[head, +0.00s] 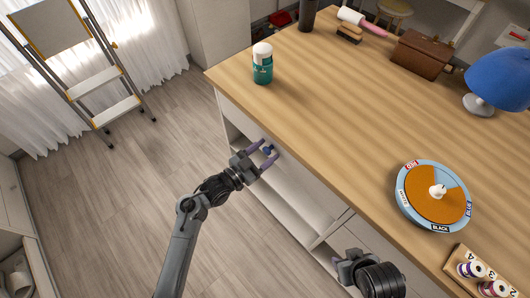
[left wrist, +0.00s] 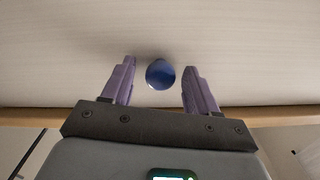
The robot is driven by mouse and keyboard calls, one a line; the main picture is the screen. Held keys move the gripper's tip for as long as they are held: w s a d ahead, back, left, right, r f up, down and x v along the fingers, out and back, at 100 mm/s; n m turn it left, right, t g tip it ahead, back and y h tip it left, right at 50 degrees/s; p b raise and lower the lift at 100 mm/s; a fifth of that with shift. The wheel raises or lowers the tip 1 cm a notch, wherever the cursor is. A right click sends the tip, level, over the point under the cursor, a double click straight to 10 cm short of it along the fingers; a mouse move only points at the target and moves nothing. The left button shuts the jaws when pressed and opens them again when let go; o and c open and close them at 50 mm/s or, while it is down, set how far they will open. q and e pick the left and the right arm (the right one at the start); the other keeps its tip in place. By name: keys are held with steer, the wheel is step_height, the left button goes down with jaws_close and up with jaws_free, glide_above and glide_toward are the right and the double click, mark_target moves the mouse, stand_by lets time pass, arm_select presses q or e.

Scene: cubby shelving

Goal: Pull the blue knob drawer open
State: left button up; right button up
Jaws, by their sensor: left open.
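The blue knob (head: 268,149) sits on the pale front of a drawer (head: 292,168) under the wooden counter top. In the left wrist view the round blue knob (left wrist: 160,74) stands out from the pale drawer front (left wrist: 70,50). My left gripper (head: 264,154) is at the knob, with one purple finger on each side. The left wrist view shows these fingers (left wrist: 159,85) open, with a gap between each and the knob. The drawer looks flush with the cabinet. My right gripper (head: 345,270) is low in the head view; its fingers are not clear.
On the counter (head: 330,110) stand a teal jar with a white lid (head: 262,65), a round colour dial (head: 433,195), a blue lamp (head: 500,78) and a brown box (head: 421,53). Open shelves (head: 285,205) lie below the drawer. The floor at left is clear up to a stepladder (head: 95,80).

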arm_select(q)
steer(key=shift+w+d, duration=0.15)
jaws_close()
stand_by(0.4)
